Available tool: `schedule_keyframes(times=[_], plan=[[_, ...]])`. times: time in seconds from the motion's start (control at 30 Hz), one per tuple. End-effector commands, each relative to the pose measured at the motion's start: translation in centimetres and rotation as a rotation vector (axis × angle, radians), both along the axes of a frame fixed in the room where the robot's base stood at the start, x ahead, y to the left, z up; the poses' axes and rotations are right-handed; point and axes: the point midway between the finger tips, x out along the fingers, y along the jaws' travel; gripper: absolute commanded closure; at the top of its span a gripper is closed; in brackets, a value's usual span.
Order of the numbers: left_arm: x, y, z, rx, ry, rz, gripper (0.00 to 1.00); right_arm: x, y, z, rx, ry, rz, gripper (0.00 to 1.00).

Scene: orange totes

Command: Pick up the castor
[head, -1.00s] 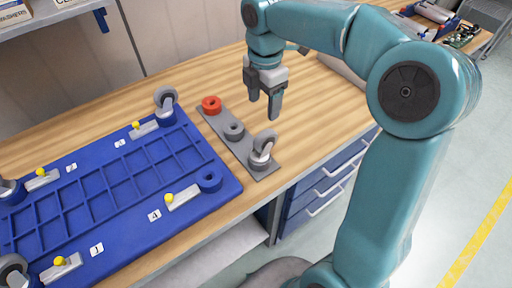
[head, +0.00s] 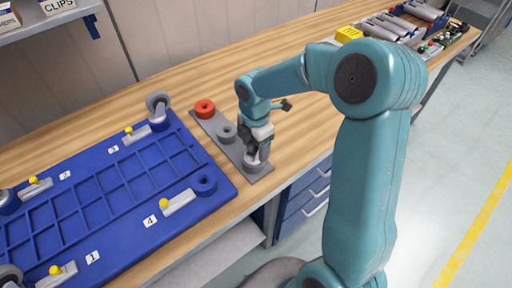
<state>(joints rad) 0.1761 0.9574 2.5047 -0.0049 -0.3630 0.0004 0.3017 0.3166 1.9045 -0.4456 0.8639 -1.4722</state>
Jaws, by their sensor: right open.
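The castor (head: 255,164) stands at the near end of a grey strip holder (head: 210,124) on the wooden bench. My right gripper (head: 258,146) has come down over it and hides most of its wheel. The jaws are open, with the fingers around or beside the castor; whether they touch it I cannot tell. The holder also has a bare grey ring (head: 227,132) in the middle and a red ring (head: 205,108) at the far end. My left gripper is not in view.
A blue tray (head: 130,215) lies left of the holder, with castors at several corners, yellow-knobbed clamps and an empty blue socket (head: 205,183) at corner 4. A yellow box (head: 349,34) and metal cylinders sit farther right. The bench (head: 190,82) behind the holder is clear.

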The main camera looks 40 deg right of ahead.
Motion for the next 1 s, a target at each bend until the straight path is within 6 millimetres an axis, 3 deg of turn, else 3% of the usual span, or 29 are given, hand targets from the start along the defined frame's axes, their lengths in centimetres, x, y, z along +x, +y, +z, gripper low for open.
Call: schedule_keyframes(times=[0.3,0.37,0.5,0.53,0.83,1.0], plan=[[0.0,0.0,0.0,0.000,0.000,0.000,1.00,0.1,0.0,-1.0,0.000,-0.001,-0.001,0.32],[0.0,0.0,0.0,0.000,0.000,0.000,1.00,0.1,0.0,-0.9,0.000,-0.001,0.000,0.48],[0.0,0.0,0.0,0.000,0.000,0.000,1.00,0.1,0.0,-0.9,0.000,-0.001,0.000,0.94],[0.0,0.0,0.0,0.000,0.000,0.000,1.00,0.1,0.0,-0.9,0.000,-0.001,0.000,1.00],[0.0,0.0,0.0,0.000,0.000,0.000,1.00,0.1,0.0,-0.6,0.000,-0.003,-0.001,1.00],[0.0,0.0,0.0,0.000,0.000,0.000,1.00,0.2,-0.1,0.9,-0.003,-0.006,0.000,1.00]])
